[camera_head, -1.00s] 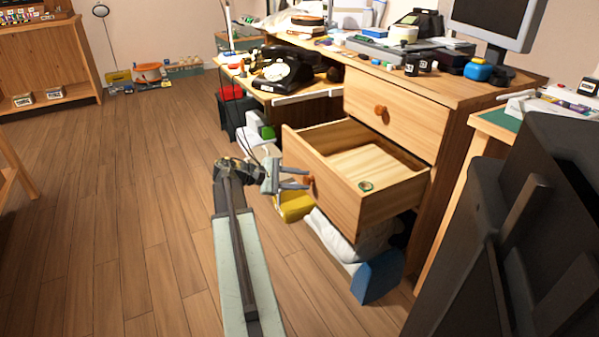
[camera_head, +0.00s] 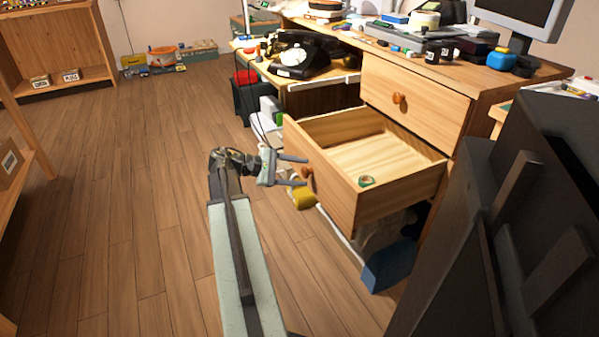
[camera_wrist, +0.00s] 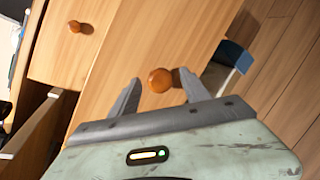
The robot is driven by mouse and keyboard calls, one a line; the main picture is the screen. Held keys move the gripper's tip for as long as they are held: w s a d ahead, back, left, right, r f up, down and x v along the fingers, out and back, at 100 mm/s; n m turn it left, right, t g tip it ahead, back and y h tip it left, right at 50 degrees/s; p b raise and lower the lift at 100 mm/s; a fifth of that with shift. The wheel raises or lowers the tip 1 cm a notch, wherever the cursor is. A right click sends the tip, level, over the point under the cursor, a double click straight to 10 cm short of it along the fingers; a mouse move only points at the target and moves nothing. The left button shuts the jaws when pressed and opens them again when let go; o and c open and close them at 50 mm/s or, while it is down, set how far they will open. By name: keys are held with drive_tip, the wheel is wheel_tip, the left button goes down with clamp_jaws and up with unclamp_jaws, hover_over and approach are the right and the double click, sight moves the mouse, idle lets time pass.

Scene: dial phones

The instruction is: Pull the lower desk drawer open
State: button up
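The lower desk drawer (camera_head: 335,182) stands well out from the desk, with its pale wooden interior showing in the head view. Its round orange-brown knob (camera_head: 307,172) is on the drawer front, which also fills the middle of the wrist view (camera_wrist: 145,50). My gripper (camera_head: 304,171) is at the knob, with one finger on each side. In the wrist view the knob (camera_wrist: 159,80) sits between the spread fingertips of my gripper (camera_wrist: 160,77), with visible gaps on both sides. The fingers are open and hold nothing.
A green tape roll (camera_head: 366,181) lies in the drawer. The closed upper drawer (camera_head: 425,105) is above it. A blue box (camera_head: 390,265) and a yellow item (camera_head: 304,198) are below. A dark panel (camera_head: 500,230) stands at right. The wooden floor (camera_head: 120,200) at left is clear.

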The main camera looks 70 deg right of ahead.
drive_tip(key=p+v, duration=0.2)
drive_tip(key=v, duration=0.5)
drive_tip(key=shift+w+a, duration=0.2)
drive_tip(key=shift+w, duration=0.1)
drive_tip(key=shift+r, duration=0.1)
